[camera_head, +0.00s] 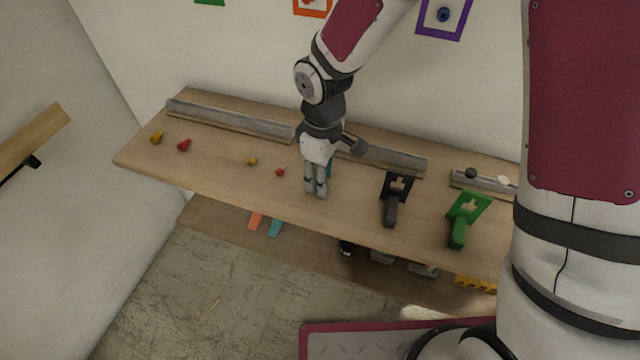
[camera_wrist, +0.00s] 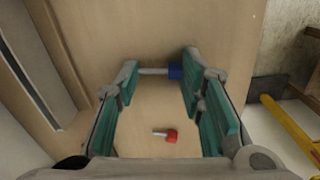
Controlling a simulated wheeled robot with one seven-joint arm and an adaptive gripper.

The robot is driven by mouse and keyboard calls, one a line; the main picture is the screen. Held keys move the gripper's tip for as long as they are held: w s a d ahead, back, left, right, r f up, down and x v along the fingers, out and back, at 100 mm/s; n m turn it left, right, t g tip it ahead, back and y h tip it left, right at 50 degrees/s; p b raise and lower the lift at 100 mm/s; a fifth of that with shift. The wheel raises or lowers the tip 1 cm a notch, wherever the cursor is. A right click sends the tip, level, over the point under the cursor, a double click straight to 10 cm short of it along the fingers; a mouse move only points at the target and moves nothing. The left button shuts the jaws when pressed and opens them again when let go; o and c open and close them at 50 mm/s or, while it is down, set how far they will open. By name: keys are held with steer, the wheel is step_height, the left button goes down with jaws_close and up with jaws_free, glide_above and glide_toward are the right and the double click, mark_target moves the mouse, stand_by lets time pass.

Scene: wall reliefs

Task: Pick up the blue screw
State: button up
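In the wrist view, the blue screw (camera_wrist: 175,72) lies crosswise between the far ends of my gripper's fingers (camera_wrist: 160,75). Its blue head is at the right fingertip and its grey shaft reaches toward the left fingertip. The fingers stand apart, with the screw bridging the gap. I cannot tell whether they press on its ends or whether it rests on the wood. In the head view, my gripper (camera_head: 316,190) points down at the front part of the table (camera_head: 225,180); the blue screw cannot be made out there.
A small red screw (camera_head: 280,172) lies left of my gripper and shows in the wrist view (camera_wrist: 171,136). A small yellow screw (camera_head: 251,161) and larger red and yellow ones lie farther left. Black (camera_head: 391,208) and green (camera_head: 459,231) tools stand right. A grey rail (camera_head: 232,121) runs behind.

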steer(key=shift+c, duration=0.4)
steer(key=shift+r, duration=0.85)
steer(key=shift+s+d+r, duration=0.1)
steer(key=shift+s+r, duration=0.1)
steer(key=shift+r, duration=0.8)
steer(key=s+d+p, duration=0.1)
steer(key=s+d, duration=0.1)
steer(key=s, duration=0.5)
steer(key=s+d+r+p, duration=0.1)
steer(key=s+d, duration=0.2)
steer(key=s, duration=0.4)
steer(key=shift+s+d+r, duration=0.15)
steer(key=shift+s+d, duration=0.15)
